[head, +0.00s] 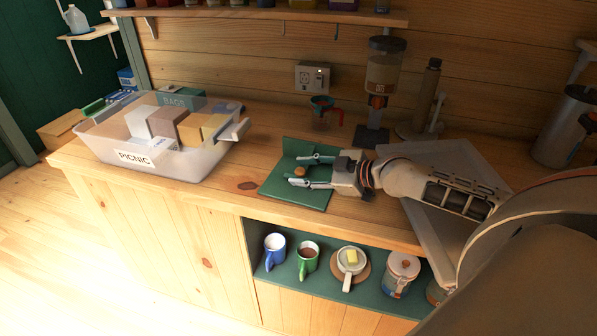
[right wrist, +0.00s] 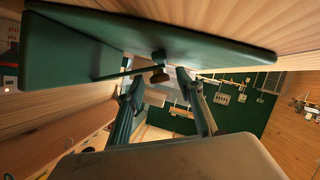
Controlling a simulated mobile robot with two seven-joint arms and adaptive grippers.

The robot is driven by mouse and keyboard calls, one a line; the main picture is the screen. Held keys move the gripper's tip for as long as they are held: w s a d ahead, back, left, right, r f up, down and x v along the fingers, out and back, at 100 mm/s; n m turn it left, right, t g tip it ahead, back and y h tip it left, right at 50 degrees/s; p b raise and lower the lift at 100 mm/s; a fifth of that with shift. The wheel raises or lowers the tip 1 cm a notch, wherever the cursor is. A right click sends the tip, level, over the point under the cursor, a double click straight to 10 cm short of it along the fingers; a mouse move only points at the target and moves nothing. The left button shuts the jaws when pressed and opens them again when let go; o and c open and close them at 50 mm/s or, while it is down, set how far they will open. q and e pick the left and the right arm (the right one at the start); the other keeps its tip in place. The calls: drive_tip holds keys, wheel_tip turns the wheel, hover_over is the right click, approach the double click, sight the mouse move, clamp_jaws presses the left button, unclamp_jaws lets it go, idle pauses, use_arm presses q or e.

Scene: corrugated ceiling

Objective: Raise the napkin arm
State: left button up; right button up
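A green napkin holder (head: 285,190) lies on the wooden counter, with a flat base and a raised green edge or wall. In the right wrist view its green panels (right wrist: 150,40) fill the top. A thin dark bar, seemingly the napkin arm (right wrist: 118,74), runs across there to a round brown knob (right wrist: 159,77). The knob (head: 299,171) also shows in the head view, low over the green base. My right gripper (head: 298,170) is open, its two fingers on either side of the knob. I cannot tell whether they touch it. My left gripper is not in view.
A clear picnic bin (head: 105,158) full of boxes stands left. A dispenser (head: 381,75) and a red-handled cup (head: 322,105) stand behind the gripper. A grey tray or mat (head: 420,215) lies under my right arm. Mugs (head: 308,256) and jars (head: 402,270) fill the shelf below.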

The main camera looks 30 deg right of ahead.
drive_tip(key=shift+x, duration=0.8)
drive_tip(key=c, duration=0.8)
drive_tip(key=shift+r, duration=0.15)
